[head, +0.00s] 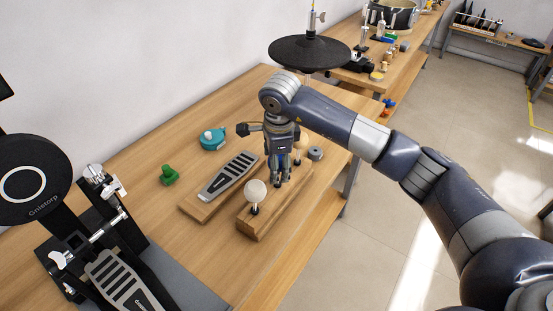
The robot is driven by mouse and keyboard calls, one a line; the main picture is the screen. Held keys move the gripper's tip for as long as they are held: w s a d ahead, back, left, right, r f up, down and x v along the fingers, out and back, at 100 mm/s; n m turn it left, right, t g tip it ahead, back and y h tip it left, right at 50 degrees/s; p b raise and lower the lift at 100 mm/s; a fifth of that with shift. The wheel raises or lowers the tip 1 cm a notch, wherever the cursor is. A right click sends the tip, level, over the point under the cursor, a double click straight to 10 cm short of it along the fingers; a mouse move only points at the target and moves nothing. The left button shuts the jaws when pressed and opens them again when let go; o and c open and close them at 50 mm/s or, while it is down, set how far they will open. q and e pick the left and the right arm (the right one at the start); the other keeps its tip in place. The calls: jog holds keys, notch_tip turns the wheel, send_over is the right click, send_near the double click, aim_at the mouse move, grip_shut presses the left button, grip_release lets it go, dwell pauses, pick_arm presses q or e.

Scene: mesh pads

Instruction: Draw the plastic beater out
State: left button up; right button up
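A wooden block (265,226) lies along the bench's front edge and holds upright beaters. A beater with a round whitish head (255,190) stands at its near end. A tan-headed beater (300,147) shows behind my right gripper. My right gripper (284,182) points down over the middle of the block, its fingertips low near the block's top. The fingers cover what is between them, so I cannot tell whether they hold a beater. I cannot make out which beater is the plastic one. My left gripper is out of view.
A pedal plate on a wooden base (205,206) lies left of the block. A green piece (169,175) and a teal tape-like item (212,140) lie behind it. A larger drum pedal (110,225) stands at left. A black cymbal (309,52) stands beyond my wrist.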

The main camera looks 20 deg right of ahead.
jog(key=c, duration=1)
jog(key=shift+r+p, duration=1.1)
jog(key=shift+r, duration=1.2)
jog(key=shift+c, duration=0.2)
jog(key=shift+r, duration=0.25)
jog(key=shift+r+p, duration=0.55)
jog(key=shift+r, duration=0.95)
